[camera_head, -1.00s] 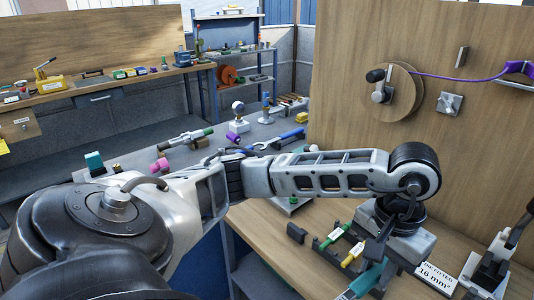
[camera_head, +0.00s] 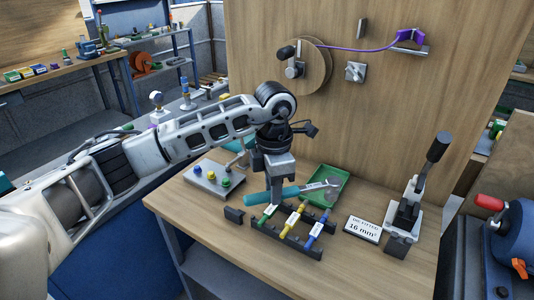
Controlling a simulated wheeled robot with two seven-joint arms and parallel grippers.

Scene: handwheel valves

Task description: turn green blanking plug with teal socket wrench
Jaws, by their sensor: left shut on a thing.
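My left gripper (camera_head: 277,187) points down over the bench and is shut on the teal handle of the socket wrench (camera_head: 250,200). The handle lies nearly level across the picture, above the black rack. A green knob-like piece (camera_head: 226,182) sits at the right end of a grey block (camera_head: 208,186), beside a yellow and a blue one. It may be the green blanking plug, but its shape is too small to be sure. The wrench is to the right of this block, apart from it. My right gripper is not in view.
A black rack (camera_head: 310,250) holds green, yellow and blue labelled pieces. A "16 mm²" sign (camera_head: 362,230) and a lever press (camera_head: 405,215) stand to the right. A wooden panel (camera_head: 400,110) rises behind.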

